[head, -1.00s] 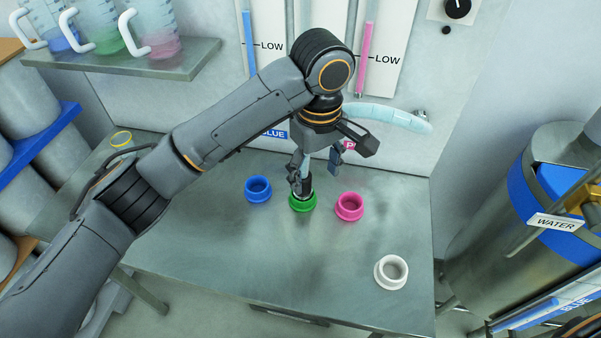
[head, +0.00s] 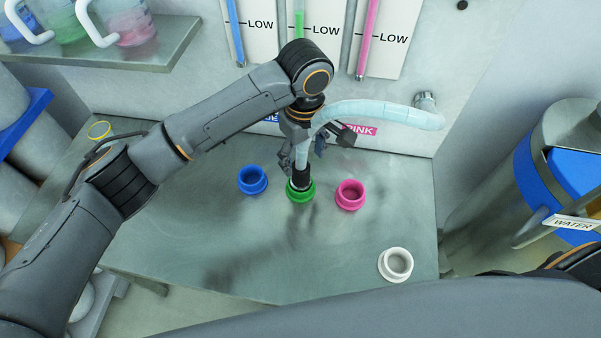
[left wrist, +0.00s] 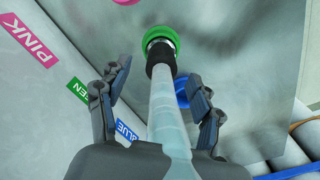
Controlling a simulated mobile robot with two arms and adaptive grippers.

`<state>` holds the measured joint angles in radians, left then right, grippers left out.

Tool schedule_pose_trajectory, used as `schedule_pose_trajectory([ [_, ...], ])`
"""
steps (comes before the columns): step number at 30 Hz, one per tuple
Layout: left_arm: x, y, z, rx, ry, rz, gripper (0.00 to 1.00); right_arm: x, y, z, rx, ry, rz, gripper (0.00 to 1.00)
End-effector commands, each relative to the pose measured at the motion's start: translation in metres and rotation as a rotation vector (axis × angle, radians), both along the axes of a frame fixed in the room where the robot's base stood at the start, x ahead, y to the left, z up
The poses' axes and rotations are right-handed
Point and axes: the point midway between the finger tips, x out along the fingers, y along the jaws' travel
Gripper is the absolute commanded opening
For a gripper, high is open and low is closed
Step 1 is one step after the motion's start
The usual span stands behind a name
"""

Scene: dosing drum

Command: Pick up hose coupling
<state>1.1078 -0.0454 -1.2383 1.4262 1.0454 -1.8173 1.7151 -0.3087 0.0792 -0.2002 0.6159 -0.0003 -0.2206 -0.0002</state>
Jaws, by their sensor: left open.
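The hose coupling is a black sleeve (head: 300,178) at the end of a pale translucent hose (head: 375,113). It sits in the green ring socket (head: 301,195) on the metal bench. The left wrist view shows the black coupling (left wrist: 161,56) meeting the green ring (left wrist: 158,36). My left gripper (head: 303,156) is above the coupling with its fingers apart. In the left wrist view the hose runs between the spread fingers (left wrist: 156,88), with gaps on both sides. My right gripper is not in view.
Blue (head: 252,180) and pink (head: 350,194) ring sockets flank the green one. A white ring (head: 396,264) lies at the bench's front right. A shelf with jugs (head: 140,50) is at upper left. The water drum (head: 575,165) stands at right. The bench's left front is clear.

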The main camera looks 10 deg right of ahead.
Motion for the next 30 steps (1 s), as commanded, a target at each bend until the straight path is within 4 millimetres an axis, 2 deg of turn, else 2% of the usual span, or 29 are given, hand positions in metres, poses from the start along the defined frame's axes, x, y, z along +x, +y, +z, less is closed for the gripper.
schedule_pose_trajectory([
  [5,0.001,0.002,-0.011,0.002,0.001,0.002,0.65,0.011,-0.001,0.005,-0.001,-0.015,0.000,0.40],
  [10,0.003,0.007,-0.035,0.003,0.001,0.002,0.65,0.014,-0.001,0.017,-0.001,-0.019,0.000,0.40],
  [15,0.003,0.006,-0.055,0.001,0.001,0.000,0.65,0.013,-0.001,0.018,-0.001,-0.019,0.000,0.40],
  [23,0.003,0.005,-0.058,0.000,0.000,0.000,0.65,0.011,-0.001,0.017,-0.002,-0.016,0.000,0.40],
  [30,0.003,0.005,-0.058,0.000,0.000,0.000,0.17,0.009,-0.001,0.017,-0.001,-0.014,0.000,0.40],
])
